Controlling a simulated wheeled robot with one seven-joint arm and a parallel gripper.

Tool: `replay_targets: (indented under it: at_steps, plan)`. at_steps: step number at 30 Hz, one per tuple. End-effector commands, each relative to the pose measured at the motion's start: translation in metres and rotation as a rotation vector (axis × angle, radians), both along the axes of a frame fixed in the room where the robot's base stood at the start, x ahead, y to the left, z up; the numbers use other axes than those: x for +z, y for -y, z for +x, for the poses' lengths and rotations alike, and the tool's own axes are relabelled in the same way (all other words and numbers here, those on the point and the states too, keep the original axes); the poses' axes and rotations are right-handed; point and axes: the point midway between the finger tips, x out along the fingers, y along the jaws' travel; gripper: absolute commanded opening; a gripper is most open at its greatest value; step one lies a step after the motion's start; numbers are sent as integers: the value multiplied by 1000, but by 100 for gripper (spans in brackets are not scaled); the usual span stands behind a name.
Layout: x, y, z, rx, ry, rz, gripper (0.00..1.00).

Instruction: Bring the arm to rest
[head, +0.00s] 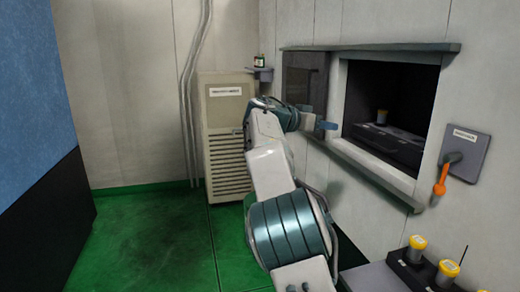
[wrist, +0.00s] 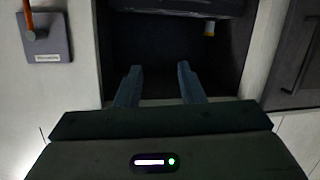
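My arm reaches forward from the bottom of the head view toward the wall opening. My gripper (head: 327,125) shows at its far end as a small blue finger in front of the opening's left edge. In the wrist view my gripper (wrist: 160,72) has its two blue-grey fingers well apart, with nothing between them. The dark opening (wrist: 165,50) lies beyond the fingers.
A dark door panel (head: 304,78) is at the opening's left, leaving the opening uncovered. A grey plate (head: 465,152) with an orange-handled lever (head: 441,180) is on the right wall. Yellow-capped containers (head: 418,243) stand at lower right. A beige cabinet (head: 226,150) stands behind. Green floor at left is clear.

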Motion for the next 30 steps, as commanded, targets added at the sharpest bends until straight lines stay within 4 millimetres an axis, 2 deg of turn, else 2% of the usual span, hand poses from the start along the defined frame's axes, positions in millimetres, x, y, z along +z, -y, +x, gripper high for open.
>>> replay_targets:
  at_steps: [5,8,10,14,20,30]
  plan:
    - [-14,35,-22,20,-137,109,35]
    - [-28,54,-43,52,-238,194,35]
    - [-39,65,-63,90,-318,265,35]
    - [-62,73,-107,188,-455,393,35]
    - [-92,60,-182,374,-621,548,35]
    - [-137,5,-326,710,-799,691,35]
